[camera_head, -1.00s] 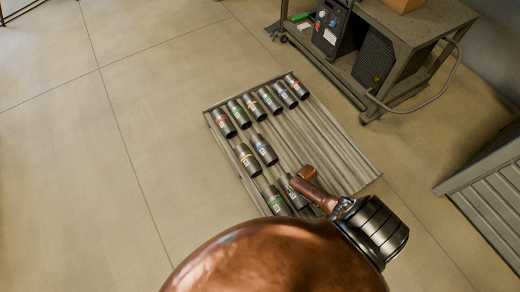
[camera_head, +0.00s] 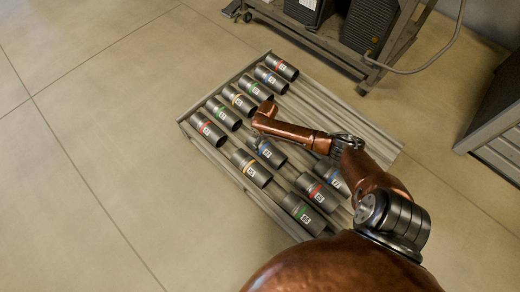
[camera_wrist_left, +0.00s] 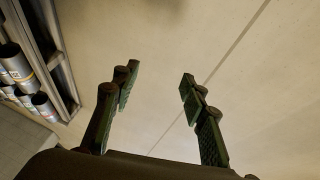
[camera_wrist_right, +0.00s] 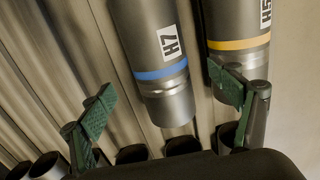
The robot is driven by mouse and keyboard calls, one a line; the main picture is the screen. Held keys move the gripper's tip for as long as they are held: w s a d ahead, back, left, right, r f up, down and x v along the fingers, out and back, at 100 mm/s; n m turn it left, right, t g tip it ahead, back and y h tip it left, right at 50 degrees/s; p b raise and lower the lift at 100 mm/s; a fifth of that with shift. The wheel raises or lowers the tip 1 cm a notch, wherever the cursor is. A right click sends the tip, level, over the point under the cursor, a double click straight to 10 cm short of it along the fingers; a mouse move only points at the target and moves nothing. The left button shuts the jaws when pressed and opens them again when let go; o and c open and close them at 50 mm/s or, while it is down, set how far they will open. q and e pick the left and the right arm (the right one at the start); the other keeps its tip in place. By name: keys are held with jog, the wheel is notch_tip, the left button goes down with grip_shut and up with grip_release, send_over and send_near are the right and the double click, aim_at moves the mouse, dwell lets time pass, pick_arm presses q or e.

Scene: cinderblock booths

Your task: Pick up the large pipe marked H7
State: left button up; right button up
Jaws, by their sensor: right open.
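The large pipe marked H7 (camera_wrist_right: 150,55) is a grey cylinder with a blue band and white label. In the right wrist view it lies between the fingers of my right gripper (camera_wrist_right: 163,95), which is open and spread to both sides of its near end. In the head view the blue-banded pipe (camera_head: 270,153) lies in the rack under my right wrist; its label is too small to read there, and the fingers are mostly hidden by the arm. My left gripper (camera_wrist_left: 160,78) is open and empty over bare floor.
The yellow-banded H5 pipe (camera_wrist_right: 238,25) lies close beside H7, near the right finger. The grooved rack (camera_head: 375,140) holds several other banded pipes in rows. A metal cart (camera_head: 385,60) stands behind it and a grey slatted unit (camera_head: 490,140) at right. The floor at left is clear.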

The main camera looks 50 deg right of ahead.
aim_at(267, 147)
jog(key=shift+s+d+f+b, duration=0.1)
jog(key=shift+f+b, duration=0.15)
jog(key=shift+f, duration=0.3)
jog(key=shift+s+d+f+b, duration=0.1)
jog(key=shift+f+b, duration=0.1)
jog(key=shift+f, duration=0.3)
jog(key=f+b, duration=0.3)
jog(key=f, duration=0.1)
jog(key=shift+s+a+f, duration=0.1)
jog(key=shift+s+a, duration=0.05)
jog(key=shift+s, duration=0.15)
jog(key=shift+w+f+b, duration=0.1)
jog(key=shift+f+b, duration=0.4)
pick_arm(q)
notch_tip(267, 147, down, 8)
jog(key=w+t, duration=0.1)
jog(key=t, duration=0.2)
jog(key=shift+w+a+r, duration=0.15)
jog(key=shift+w+a, duration=0.1)
jog(key=shift+a, duration=0.05)
pick_arm(e)
jog(key=shift+r, duration=0.1)
jog(key=shift+c, duration=0.6)
jog(key=c, duration=2.1)
jog(key=shift+o, duration=0.2)
jog(key=shift+w, duration=0.1)
